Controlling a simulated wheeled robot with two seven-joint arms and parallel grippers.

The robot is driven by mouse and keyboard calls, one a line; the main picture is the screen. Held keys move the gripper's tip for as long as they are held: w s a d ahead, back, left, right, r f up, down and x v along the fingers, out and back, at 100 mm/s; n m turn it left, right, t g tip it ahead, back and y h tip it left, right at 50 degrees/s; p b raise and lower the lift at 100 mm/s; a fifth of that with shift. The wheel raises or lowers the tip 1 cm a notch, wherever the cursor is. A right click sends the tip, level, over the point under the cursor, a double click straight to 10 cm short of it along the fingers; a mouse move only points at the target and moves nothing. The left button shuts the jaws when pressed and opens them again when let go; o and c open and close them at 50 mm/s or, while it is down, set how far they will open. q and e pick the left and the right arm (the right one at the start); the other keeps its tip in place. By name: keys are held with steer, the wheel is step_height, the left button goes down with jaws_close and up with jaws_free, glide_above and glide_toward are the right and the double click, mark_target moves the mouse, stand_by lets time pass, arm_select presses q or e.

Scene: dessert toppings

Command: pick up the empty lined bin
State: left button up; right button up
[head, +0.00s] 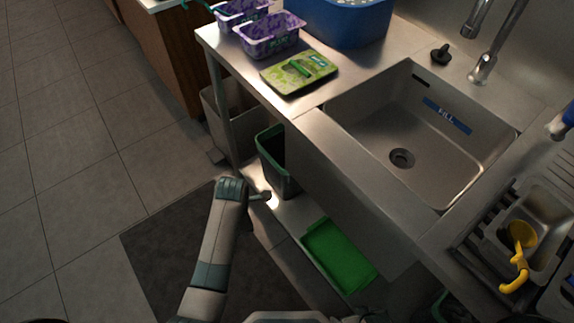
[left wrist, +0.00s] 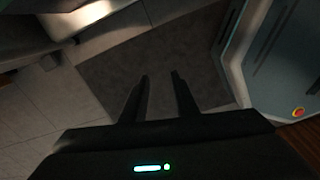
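A green bin (head: 287,183) with a dark interior stands on the lower shelf under the counter in the head view. A grey bin (head: 213,112) stands farther back under the counter's left end, partly hidden by a table leg. I cannot tell which bin has a liner, or see to the bottom of either. My left arm comes up from below in the head view, its wrist end close in front of the green bin; its fingers are not clear there. In the left wrist view my left gripper (left wrist: 160,76) is open and empty above a dark mat. My right gripper is out of view.
A green tray (head: 338,252) lies on the lower shelf, right of the green bin. The counter's front edge (head: 345,188) overhangs the shelf. Purple tubs (head: 270,38), a green package (head: 298,72) and a sink (head: 375,130) are above. The dark floor mat (head: 160,250) is clear.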

arm_select(q)
steer(key=s+a+f+m+t, duration=0.1)
steer(key=s+a+f+m, duration=0.3)
steer(key=s+f+m, duration=0.5)
steer(key=s+a+f+m+t, duration=0.1)
steer(key=s+a+f+m, duration=0.3)
steer(key=s+f+m, duration=0.6)
steer(key=shift+s+a+f+m+h, duration=0.25)
steer(key=shift+s+a+m+h, duration=0.15)
steer(key=shift+s+m, duration=2.3)
steer(key=shift+w, duration=0.1)
